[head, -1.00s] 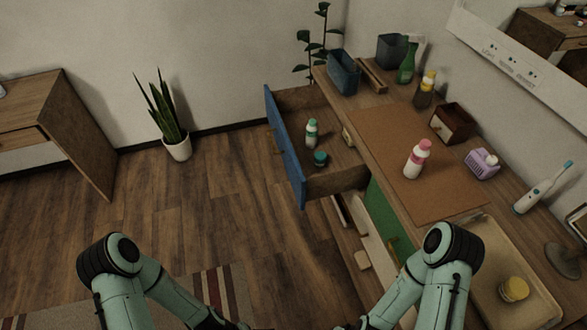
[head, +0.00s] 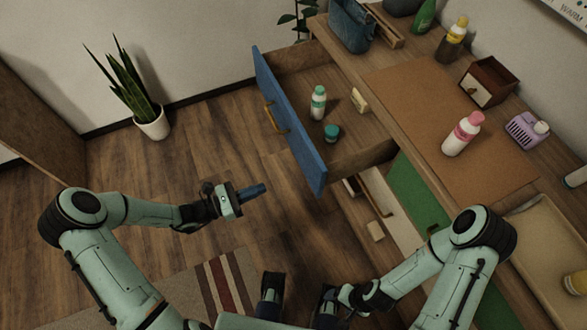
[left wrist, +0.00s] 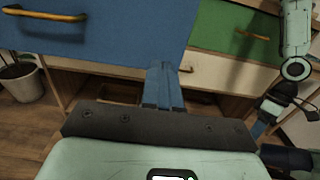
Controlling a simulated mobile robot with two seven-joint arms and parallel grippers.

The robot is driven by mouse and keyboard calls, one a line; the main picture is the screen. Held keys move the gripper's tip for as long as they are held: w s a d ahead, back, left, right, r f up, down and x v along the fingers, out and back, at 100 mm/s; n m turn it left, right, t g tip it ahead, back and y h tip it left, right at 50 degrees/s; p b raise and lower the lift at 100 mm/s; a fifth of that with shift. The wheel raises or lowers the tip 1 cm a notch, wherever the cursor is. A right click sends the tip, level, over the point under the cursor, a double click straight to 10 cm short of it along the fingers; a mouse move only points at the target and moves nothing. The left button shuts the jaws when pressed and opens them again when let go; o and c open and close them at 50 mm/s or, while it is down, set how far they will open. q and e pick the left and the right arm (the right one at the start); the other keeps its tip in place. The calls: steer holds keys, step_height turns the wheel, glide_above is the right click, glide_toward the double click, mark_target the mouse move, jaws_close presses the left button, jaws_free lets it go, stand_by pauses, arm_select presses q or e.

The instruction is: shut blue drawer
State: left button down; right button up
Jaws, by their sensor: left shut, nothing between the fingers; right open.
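The blue drawer (head: 292,125) is pulled well out from the wooden cabinet, with an orange-brown handle (head: 275,117) on its front. A white bottle with a teal cap (head: 318,102) stands inside, beside a small teal-lidded jar (head: 332,133). My left gripper (head: 262,188) is shut and empty, out in front of the blue drawer's face and apart from it in the head view. In the left wrist view its closed fingers (left wrist: 162,75) point at the blue front (left wrist: 110,35); contact cannot be told there. My right gripper (head: 298,290) is open and empty, low beside the cabinet.
A green drawer front (head: 418,195) is to the right of the blue drawer; a pale drawer (head: 385,205) is below. The cabinet top holds a brown mat (head: 410,100), a pink-capped bottle (head: 463,135) and other items. A potted plant (head: 150,122) stands left; the floor between is clear.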

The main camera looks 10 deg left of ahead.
mark_target(311, 170)
arm_select(q)
steer(key=b+x, duration=0.1)
steer(key=x, duration=1.3)
steer(key=shift+s, duration=0.1)
arm_select(e)
steer(key=shift+w+d+f, duration=0.1)
steer(key=shift+w+f, duration=0.05)
steer(key=shift+f, duration=0.25)
arm_select(q)
steer(key=shift+d, duration=0.15)
